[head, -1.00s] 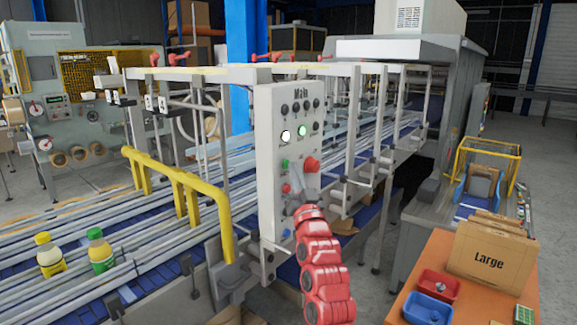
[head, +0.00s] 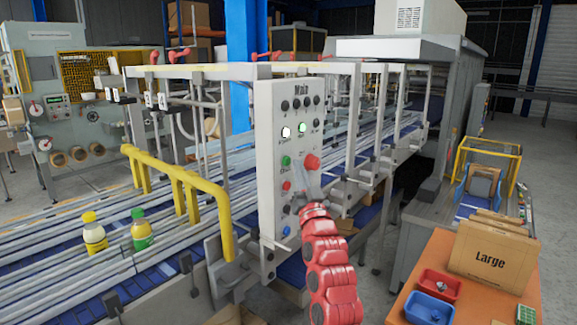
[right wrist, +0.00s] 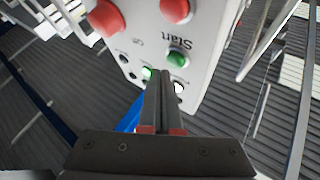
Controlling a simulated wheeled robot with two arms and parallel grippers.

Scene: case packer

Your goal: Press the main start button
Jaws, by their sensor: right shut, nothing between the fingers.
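The white control panel headed "Main" (head: 277,108) stands upright beside the conveyor. Its green Start button (head: 286,161) sits on the left of the panel face, and it also shows beside the word "Start" in the right wrist view (right wrist: 178,58). A large red button (head: 312,161) is to its right and a smaller red one (head: 286,186) below it. My right gripper (head: 309,190) is in front of the lower panel, below the large red button. Its fingers are shut and empty in the right wrist view (right wrist: 164,76), apart from the green button in the picture. My left gripper is not in view.
A yellow guard rail (head: 188,180) and a metal bracket stand left of the panel. Two bottles, yellow-capped (head: 94,235) and green (head: 141,230), stand on the conveyor.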

